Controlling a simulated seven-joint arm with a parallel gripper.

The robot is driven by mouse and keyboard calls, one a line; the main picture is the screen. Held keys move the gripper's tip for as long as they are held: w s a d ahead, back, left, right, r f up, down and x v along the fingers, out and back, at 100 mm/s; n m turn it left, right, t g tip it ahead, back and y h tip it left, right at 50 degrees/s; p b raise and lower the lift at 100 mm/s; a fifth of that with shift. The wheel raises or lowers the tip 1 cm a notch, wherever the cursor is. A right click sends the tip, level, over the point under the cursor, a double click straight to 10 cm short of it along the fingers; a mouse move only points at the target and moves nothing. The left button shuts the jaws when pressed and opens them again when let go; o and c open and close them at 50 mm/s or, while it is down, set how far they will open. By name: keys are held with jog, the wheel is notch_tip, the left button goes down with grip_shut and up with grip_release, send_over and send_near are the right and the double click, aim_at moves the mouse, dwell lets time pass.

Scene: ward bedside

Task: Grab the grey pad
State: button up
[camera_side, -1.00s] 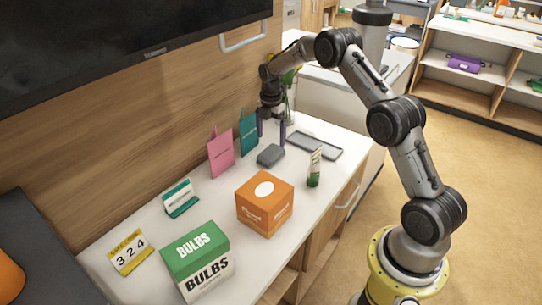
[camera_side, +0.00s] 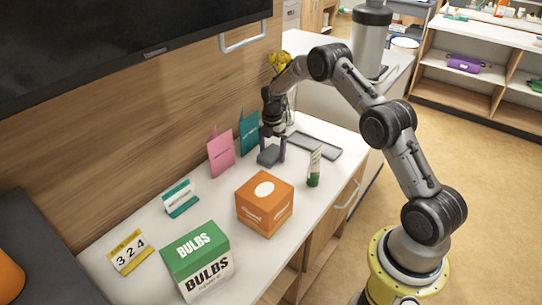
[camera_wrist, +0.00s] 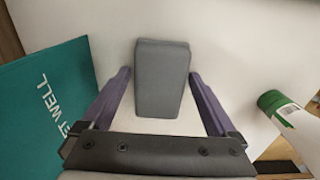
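The grey pad (camera_side: 269,156) lies flat on the white counter, in front of the teal card. My gripper (camera_side: 272,155) is lowered over it, pointing down, with a finger on either side. In the wrist view the pad (camera_wrist: 162,78) lies between the two purple fingers of my gripper (camera_wrist: 160,82). The fingers are open, with a gap between each finger and the pad.
A teal card (camera_side: 249,133) and a pink card (camera_side: 221,153) stand by the wall. A green-and-white tube (camera_side: 314,167) stands to the right, a grey tray (camera_side: 315,145) behind. An orange box (camera_side: 265,203) is nearer. Yellow flowers (camera_side: 279,64) stand behind my gripper.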

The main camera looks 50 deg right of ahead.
jog(key=c, duration=1)
